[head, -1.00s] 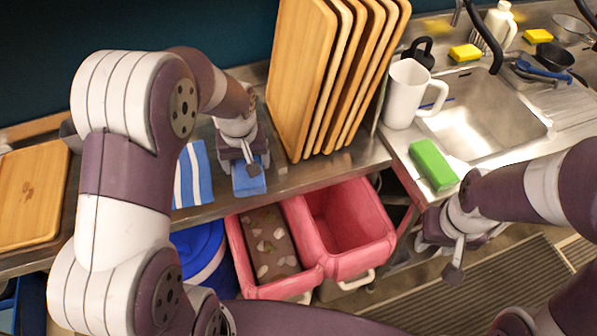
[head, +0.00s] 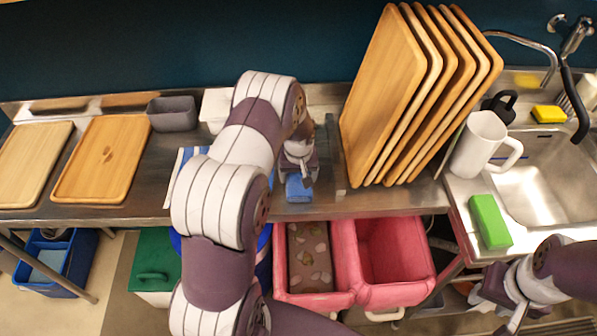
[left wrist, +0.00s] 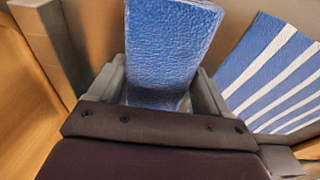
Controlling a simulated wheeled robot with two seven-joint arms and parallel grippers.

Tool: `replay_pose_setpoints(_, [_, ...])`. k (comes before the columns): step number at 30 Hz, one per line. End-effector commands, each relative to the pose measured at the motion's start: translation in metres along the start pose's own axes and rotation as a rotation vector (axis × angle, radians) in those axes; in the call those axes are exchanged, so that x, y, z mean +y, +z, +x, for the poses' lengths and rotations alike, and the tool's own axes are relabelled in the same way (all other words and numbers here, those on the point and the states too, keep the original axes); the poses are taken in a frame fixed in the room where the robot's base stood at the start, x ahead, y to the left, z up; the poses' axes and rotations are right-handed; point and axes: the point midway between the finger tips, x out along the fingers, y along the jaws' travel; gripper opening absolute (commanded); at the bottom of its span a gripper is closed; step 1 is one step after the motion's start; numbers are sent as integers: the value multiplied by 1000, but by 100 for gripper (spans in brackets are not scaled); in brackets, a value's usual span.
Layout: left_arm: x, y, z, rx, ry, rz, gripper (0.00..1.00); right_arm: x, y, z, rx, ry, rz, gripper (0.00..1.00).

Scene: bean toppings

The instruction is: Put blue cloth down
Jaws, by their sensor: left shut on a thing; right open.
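My left gripper (head: 299,176) is shut on a plain blue cloth (head: 298,189) at the front part of the steel counter, left of the upright boards. In the left wrist view the blue cloth (left wrist: 168,50) sits between the two fingers. I cannot tell whether its lower side touches the counter. A blue cloth with white stripes (left wrist: 275,75) lies beside it in the left wrist view; my left arm hides much of it in the head view. My right gripper (head: 503,300) is open and empty at the lower right, below the sink counter.
Upright wooden boards (head: 383,95) stand right of my left gripper. Two wooden trays (head: 110,150) (head: 32,160) lie at the left. A grey bin (head: 172,114) stands behind. Pink bins (head: 398,250) are below the counter edge. A white pitcher (head: 478,145) and green sponge (head: 490,222) are near the sink.

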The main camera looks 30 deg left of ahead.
Motion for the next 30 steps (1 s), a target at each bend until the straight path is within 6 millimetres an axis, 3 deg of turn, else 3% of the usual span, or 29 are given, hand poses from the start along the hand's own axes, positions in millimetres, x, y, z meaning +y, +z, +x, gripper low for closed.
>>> replay_pose_setpoints(14, [0, 2, 12, 1, 0, 1, 45, 0, 1, 5, 0, 0, 0, 43])
replay_pose_setpoints(15, [0, 2, 10, 1, 0, 1, 88, 0, 0, 4, 0, 0, 0, 43])
replay_pose_setpoints(16, [0, 2, 10, 1, 0, 1, 98, 0, 0, 4, 0, 0, 0, 43])
replay_pose_setpoints(30, [0, 4, 12, -3, -1, 0, 100, 0, 0, 4, 0, 0, 0, 43])
